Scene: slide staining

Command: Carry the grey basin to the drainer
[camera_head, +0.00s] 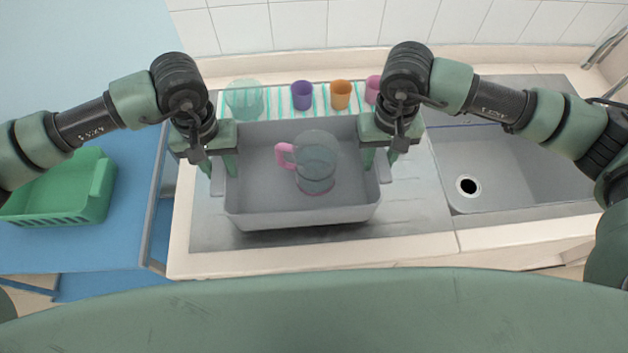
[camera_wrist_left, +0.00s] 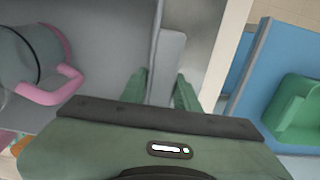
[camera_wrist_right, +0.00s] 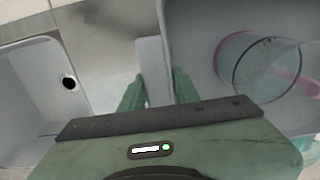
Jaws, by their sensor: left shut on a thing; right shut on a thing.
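The grey basin (camera_head: 300,218) is in the middle of the head view, over the metal drainboard (camera_head: 415,205). A clear jug with a pink handle (camera_head: 315,172) stands inside it. My left gripper (camera_head: 222,172) is shut on the basin's left handle, which shows between the fingers in the left wrist view (camera_wrist_left: 167,65). My right gripper (camera_head: 382,168) is shut on the right handle, seen in the right wrist view (camera_wrist_right: 152,65). I cannot tell whether the basin's bottom touches the drainboard.
Behind the basin a striped mat (camera_head: 270,100) holds a clear bowl (camera_head: 244,100), a purple cup (camera_head: 302,95), an orange cup (camera_head: 341,95) and a pink cup (camera_head: 374,90). A sink (camera_head: 510,165) lies right. A green rack (camera_head: 65,195) is on the blue table (camera_head: 85,245) at left.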

